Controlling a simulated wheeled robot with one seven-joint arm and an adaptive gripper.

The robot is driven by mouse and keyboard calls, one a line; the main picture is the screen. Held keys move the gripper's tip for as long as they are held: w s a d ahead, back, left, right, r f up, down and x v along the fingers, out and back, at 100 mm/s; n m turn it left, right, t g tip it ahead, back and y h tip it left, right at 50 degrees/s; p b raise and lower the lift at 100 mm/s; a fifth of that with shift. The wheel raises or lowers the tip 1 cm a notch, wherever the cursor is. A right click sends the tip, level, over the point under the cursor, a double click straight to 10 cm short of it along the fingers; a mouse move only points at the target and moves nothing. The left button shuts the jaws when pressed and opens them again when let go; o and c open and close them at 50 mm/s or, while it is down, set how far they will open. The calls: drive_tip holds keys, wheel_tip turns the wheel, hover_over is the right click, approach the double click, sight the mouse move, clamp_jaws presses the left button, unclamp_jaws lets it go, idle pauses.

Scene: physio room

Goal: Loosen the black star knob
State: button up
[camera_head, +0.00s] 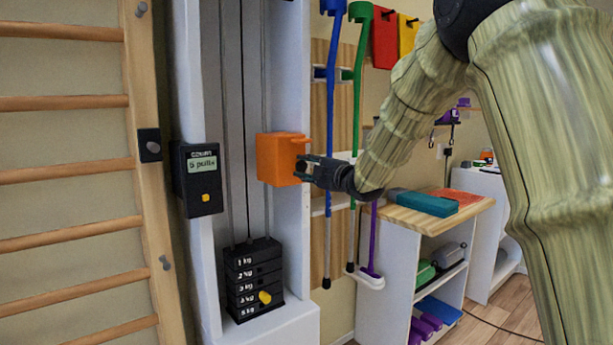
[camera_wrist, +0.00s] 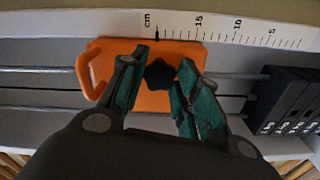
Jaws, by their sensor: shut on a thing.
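The black star knob (camera_wrist: 159,73) sits on the face of an orange carriage (camera_wrist: 104,64), which rides on the rods of the pulley column. In the wrist view my gripper (camera_wrist: 156,79) has its two green-padded fingers on either side of the knob, shut on it. In the head view the orange carriage (camera_head: 276,167) is at mid-height, and my gripper (camera_head: 303,168) reaches its right side from the right. The knob is hidden there by the fingers.
A cm scale (camera_wrist: 220,29) runs along the column beside the carriage. A black weight stack (camera_head: 254,286) with a yellow pin stands below. A black counter box (camera_head: 197,178) reading "5 pulls" is at left.

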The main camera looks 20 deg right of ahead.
drive_tip(key=n+b, duration=0.4)
drive_tip(key=n, duration=0.1)
drive_tip(key=shift+f, duration=0.1)
drive_tip(key=shift+r+n+b, duration=0.2)
drive_tip(key=shift+n+b, duration=1.05)
drive_tip(key=shift+n, duration=0.45)
drive_tip(key=shift+r, duration=0.15)
drive_tip(key=o, duration=1)
drive_tip(key=shift+s+d, duration=0.1)
drive_tip(key=v, duration=1.1)
drive_tip(key=shift+s, duration=0.4)
drive_tip(key=shift+d, duration=0.1)
